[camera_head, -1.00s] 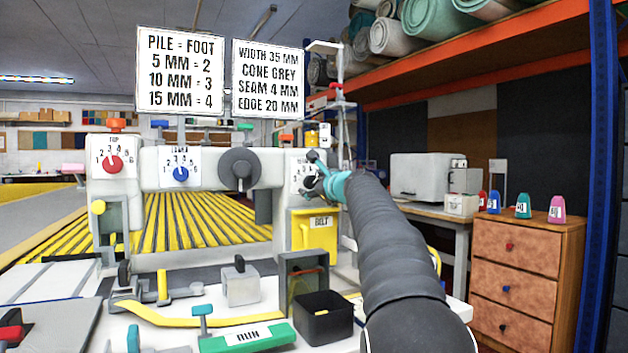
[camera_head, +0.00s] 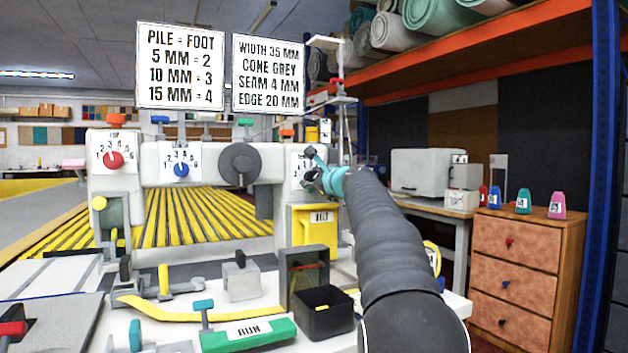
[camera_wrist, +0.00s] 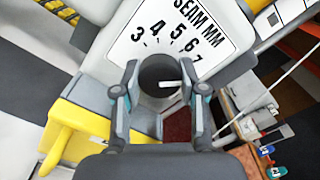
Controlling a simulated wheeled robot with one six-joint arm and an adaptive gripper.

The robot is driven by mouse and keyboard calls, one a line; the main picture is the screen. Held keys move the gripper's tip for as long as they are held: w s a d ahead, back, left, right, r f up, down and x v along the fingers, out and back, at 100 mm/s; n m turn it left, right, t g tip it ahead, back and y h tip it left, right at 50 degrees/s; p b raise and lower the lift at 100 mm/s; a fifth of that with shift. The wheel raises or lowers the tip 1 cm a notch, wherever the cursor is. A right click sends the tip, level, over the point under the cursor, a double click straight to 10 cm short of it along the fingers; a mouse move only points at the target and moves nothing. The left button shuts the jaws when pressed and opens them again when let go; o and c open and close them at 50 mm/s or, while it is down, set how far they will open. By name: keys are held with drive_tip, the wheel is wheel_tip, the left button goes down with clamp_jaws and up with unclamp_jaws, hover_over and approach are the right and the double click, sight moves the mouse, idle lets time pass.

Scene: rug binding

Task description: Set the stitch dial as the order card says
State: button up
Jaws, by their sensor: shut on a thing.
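The order card (camera_head: 268,75) reads width 35 mm, cone grey, seam 4 mm, edge 20 mm. The dial plate (camera_wrist: 185,25), marked SEAM MM with numbers 3 to 7, fills the top of the wrist view. It is partly hidden by my gripper on the machine's right end in the head view. The round dark dial knob (camera_wrist: 155,72) sits below the numbers, between my fingers. Its white mark points right in the wrist view, below the 7; the exact setting is hard to read. My gripper (camera_wrist: 160,92) is shut on the knob; it also shows in the head view (camera_head: 322,180).
A red dial (camera_head: 113,160), a blue dial (camera_head: 181,170) and a grey handwheel (camera_head: 240,164) are on the machine to the left. A black box (camera_head: 324,315) and green RUN bar (camera_head: 248,335) stand in front.

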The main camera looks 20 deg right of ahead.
drive_tip(key=shift+f, duration=0.1)
drive_tip(key=n+b, duration=0.1)
drive_tip(key=n, duration=0.3)
drive_tip(key=n+b, duration=0.2)
drive_tip(key=n, duration=0.2)
drive_tip(key=shift+n, duration=0.3)
drive_tip(key=n+b, duration=0.1)
drive_tip(key=n, duration=0.3)
drive_tip(key=shift+n, duration=0.3)
drive_tip(key=n+b, duration=0.1)
drive_tip(key=n, duration=0.3)
drive_tip(key=shift+n, duration=0.3)
drive_tip(key=o, duration=1.2)
drive_tip(key=shift+c, duration=0.2)
